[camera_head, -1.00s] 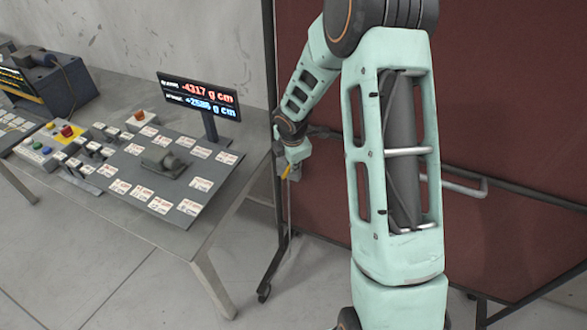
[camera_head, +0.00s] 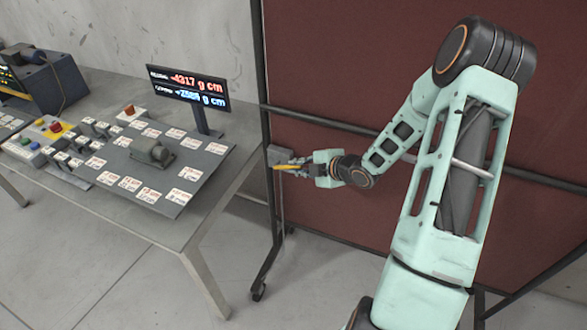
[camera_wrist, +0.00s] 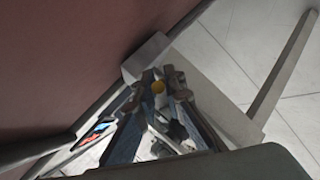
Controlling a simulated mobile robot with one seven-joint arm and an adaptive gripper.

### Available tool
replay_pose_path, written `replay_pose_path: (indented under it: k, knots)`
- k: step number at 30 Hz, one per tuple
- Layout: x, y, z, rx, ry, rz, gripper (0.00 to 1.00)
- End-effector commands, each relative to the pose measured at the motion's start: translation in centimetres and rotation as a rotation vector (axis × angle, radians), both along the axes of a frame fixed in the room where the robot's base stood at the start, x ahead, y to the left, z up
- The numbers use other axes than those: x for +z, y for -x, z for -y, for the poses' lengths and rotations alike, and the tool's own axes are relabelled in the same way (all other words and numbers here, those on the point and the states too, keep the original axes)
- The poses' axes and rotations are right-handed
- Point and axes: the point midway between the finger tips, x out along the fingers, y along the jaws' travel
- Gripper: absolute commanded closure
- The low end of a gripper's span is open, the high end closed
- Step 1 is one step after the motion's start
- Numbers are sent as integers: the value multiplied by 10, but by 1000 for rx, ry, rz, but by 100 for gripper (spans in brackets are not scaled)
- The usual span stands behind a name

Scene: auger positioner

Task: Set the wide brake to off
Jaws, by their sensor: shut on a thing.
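A yellow handle-like piece (camera_head: 286,167) shows at the tip of my gripper (camera_head: 302,168), in front of a small grey box (camera_head: 279,154) at the board's post. In the wrist view my gripper's fingers (camera_wrist: 162,78) are close together, with a yellow round end (camera_wrist: 158,87) between them. My gripper is shut on this yellow piece. The pale grey box (camera_wrist: 146,56) is just beyond the fingertips. I cannot read any label for the wide brake, and the fingers partly hide the yellow piece.
A grey table (camera_head: 205,230) at left carries a panel (camera_head: 165,192) with several white labels and a small motor-like unit (camera_head: 151,151). A display (camera_head: 187,87) with red and blue digits stands behind it. A dark red board (camera_head: 350,60) on a wheeled frame is behind my arm. The floor in front is clear.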

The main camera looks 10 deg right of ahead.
Motion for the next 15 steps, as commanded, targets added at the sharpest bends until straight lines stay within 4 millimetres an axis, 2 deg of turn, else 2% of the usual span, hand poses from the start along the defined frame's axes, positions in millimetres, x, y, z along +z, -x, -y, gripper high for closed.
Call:
replay_pose_path:
  k: [1, 15]
  knots:
    - [-14, 1, 3, -4, -31, 21, 100]
    - [-35, 4, 6, -1, -266, 193, 100]
